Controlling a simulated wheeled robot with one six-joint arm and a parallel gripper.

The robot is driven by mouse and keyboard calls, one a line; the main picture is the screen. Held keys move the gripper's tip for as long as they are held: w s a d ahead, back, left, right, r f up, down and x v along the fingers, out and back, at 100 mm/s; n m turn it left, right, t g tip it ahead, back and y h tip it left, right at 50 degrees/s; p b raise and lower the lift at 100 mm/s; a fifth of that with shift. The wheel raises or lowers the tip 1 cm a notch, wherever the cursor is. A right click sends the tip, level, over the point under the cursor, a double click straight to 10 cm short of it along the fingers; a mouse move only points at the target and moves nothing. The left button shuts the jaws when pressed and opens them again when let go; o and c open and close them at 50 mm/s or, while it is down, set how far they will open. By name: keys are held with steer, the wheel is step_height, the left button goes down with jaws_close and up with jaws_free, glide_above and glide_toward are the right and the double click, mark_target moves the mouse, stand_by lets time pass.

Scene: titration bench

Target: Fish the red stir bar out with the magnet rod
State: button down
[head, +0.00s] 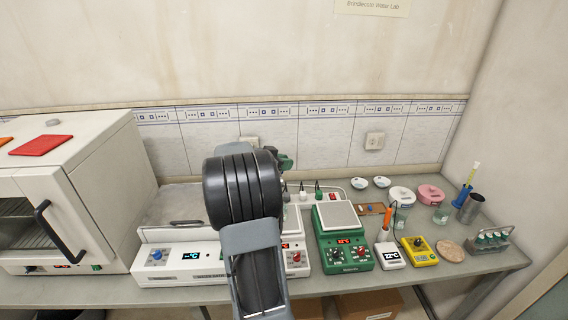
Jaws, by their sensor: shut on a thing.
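My own black and grey arm fills the middle of the head view and hides part of the bench behind it. A small dark part shows past its right edge, but I cannot make out any fingertips. I cannot see what my gripper holds. I cannot pick out the red stir bar or the magnet rod for certain. A green stirrer-like device (344,243) with a pale square top plate stands right of my arm, with nothing on the plate. A white device with a red display (298,257) beside it is mostly hidden by my arm.

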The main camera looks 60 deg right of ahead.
steer(key=shift+s+d+r+p, duration=0.1)
steer(key=shift+d+r+p, duration=0.05)
steer(key=shift+r+p, duration=0.4)
steer(key=shift+s+d+r+p, duration=0.1)
steer(key=shift+r+p, duration=0.3)
steer(key=shift+p, duration=0.25)
step_height(320, 180, up, 10)
steer(key=p, duration=0.2)
steer(key=shift+f, duration=0.25)
stand_by(0.8)
steer(key=shift+w+a, duration=0.1)
stand_by(1.2)
